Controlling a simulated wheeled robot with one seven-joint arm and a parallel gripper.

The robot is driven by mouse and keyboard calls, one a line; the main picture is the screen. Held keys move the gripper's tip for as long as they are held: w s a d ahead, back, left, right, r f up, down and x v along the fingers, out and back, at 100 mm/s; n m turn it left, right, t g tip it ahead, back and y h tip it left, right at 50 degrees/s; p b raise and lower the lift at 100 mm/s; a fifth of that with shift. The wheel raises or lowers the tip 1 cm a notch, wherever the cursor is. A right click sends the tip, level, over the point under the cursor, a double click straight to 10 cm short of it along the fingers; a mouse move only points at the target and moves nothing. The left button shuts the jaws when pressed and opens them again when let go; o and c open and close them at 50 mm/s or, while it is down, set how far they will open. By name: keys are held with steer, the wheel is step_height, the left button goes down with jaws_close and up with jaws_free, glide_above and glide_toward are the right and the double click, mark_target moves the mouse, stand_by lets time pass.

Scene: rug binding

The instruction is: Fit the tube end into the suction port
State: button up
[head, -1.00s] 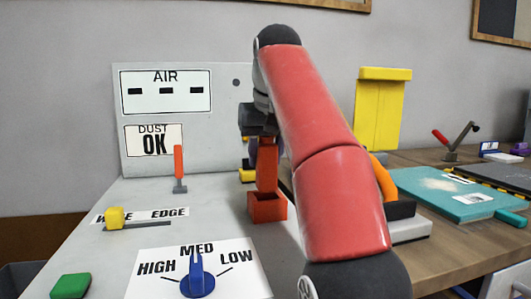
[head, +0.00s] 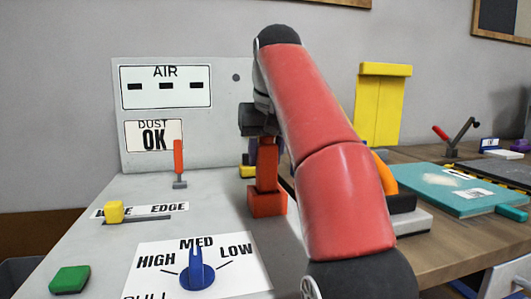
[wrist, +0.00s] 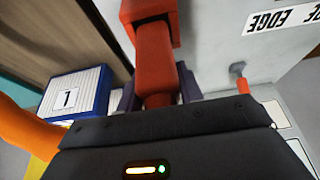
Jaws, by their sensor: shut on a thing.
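My gripper (head: 262,135) is pointed down near the back of the grey console and is shut on a red-orange upright piece, which I take to be the tube end (head: 267,165). In the wrist view the tube end (wrist: 154,55) runs from the jaws to a squarer red-orange block. I take this block (head: 267,203) to be the suction port; it also shows in the wrist view (wrist: 150,12). The tube end's lower part meets the block's top. I cannot tell how deep it sits. My arm hides the area to the right.
A red lever (head: 178,160), a yellow slider (head: 114,211) and a blue knob (head: 195,268) stand on the console to the left. A blue-and-white box (wrist: 75,98) shows in the wrist view.

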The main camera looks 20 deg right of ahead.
mark_target(269, 144)
steer(key=shift+f+b, duration=1.75)
steer(key=shift+f, duration=0.4)
steer(key=o, duration=1.2)
steer(key=p+v, duration=0.4)
steer(key=v, duration=0.3)
steer(key=shift+w, duration=0.1)
steer(key=shift+s+r, duration=0.25)
steer(key=shift+r, duration=0.2)
steer(key=shift+s, duration=0.1)
